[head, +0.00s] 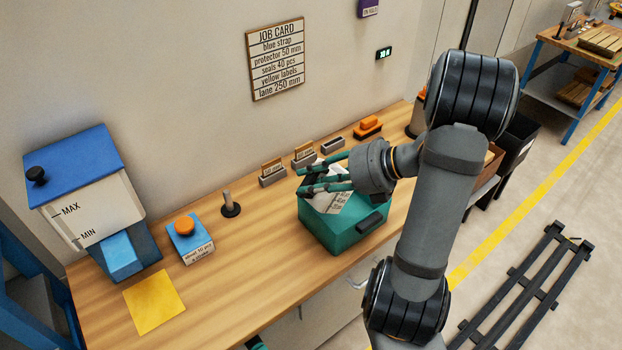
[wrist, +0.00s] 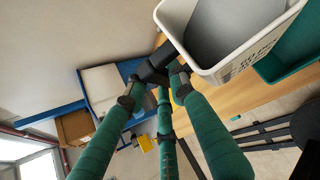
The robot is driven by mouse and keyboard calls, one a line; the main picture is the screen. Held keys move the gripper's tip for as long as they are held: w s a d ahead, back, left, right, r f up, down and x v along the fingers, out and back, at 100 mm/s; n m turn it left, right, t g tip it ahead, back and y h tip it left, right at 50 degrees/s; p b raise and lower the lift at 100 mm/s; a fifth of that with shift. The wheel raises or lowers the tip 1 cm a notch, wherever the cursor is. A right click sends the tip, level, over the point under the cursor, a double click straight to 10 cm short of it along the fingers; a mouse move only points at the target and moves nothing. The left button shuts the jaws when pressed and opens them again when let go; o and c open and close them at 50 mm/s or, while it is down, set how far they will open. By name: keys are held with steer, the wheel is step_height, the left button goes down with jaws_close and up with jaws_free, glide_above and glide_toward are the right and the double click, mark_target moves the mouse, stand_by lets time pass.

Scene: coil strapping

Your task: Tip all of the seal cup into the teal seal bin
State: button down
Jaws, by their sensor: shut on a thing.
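The teal seal bin (head: 337,232) stands on the wooden bench in the head view, with a dark handle on its front. The white seal cup (head: 338,199), with printed text, is over the bin's opening and looks tilted. In the wrist view the cup (wrist: 205,70) shows a smooth grey inside with no seals in the visible part. The bin's teal wall (wrist: 290,52) shows beyond it. My gripper (head: 304,182), with teal fingers, is above the bin. In the wrist view its fingertips (wrist: 156,82) are shut on the cup's dark handle. The bin's contents are hidden.
To the left on the bench are a blue-lidded dispenser (head: 85,190), a yellow sheet (head: 154,301), an orange-button box (head: 190,240) and an upright post (head: 229,205). Small card holders (head: 272,174) stand behind the bin. Bare bench lies left of the bin.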

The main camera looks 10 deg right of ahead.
steer(key=shift+w+d+r, duration=0.1)
steer(key=shift+r, duration=0.1)
stand_by(0.3)
steer(key=shift+w+d+r+y+p, duration=0.1)
steer(key=shift+d+r+y+p, duration=0.05)
steer(key=shift+y+p, duration=0.4)
steer(key=shift+d+r+m, duration=0.1)
steer(key=shift+d+m, duration=0.05)
steer(key=shift+m, duration=0.15)
steer(key=shift+w+d+r+g+y+p, duration=0.1)
steer(key=shift+w+d+g+y+p, duration=0.2)
steer(key=shift+p, duration=0.2)
steer(key=shift+m, duration=0.3)
steer(key=shift+r+y, duration=0.1)
steer(key=shift+y, duration=0.15)
steer(key=shift+w+d+p, duration=0.15)
steer(key=shift+d+p, duration=0.1)
steer(key=shift+p, duration=0.1)
steer(key=shift+d+m+y, duration=0.1)
steer(key=shift+m+y, duration=0.2)
steer(key=shift+w+d+y+p, duration=0.2)
steer(key=shift+d+y+p, duration=0.1)
